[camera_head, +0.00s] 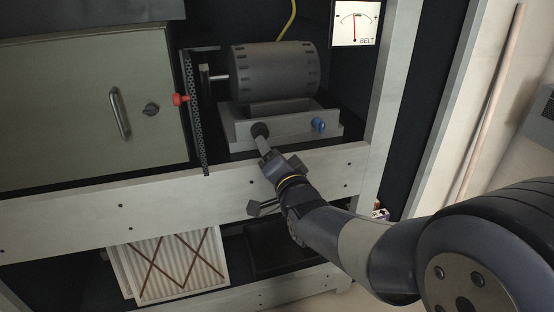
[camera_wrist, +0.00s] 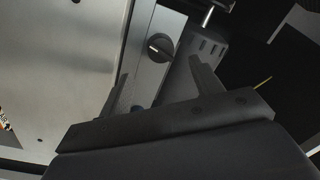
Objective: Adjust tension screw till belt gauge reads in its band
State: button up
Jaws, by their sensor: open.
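The belt gauge (camera_head: 355,22) is a white dial marked BELT, with minus on the left and plus on the right. Its red needle stands almost upright near mid-scale; the band is too small to make out. A dark round screw knob (camera_head: 260,130) sits on the front of the grey motor base, and in the wrist view the knob (camera_wrist: 160,47) shows a pale pointer line. My gripper (camera_head: 267,154) is in front of this knob. In the wrist view my gripper (camera_wrist: 158,68) is open, its fingers either side of the line to the knob, apparently short of it.
A blue knob (camera_head: 318,124) is right of the dark one on the same base. The motor (camera_head: 275,70) stands above, with the perforated belt guard (camera_head: 195,110) and a red knob (camera_head: 179,99) at left. A pale rack beam (camera_head: 110,205) runs below.

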aim_at(261, 133)
jog(key=shift+v, duration=1.6)
jog(key=b+x, duration=0.1)
jog(key=x, duration=1)
jog(key=shift+s, duration=0.2)
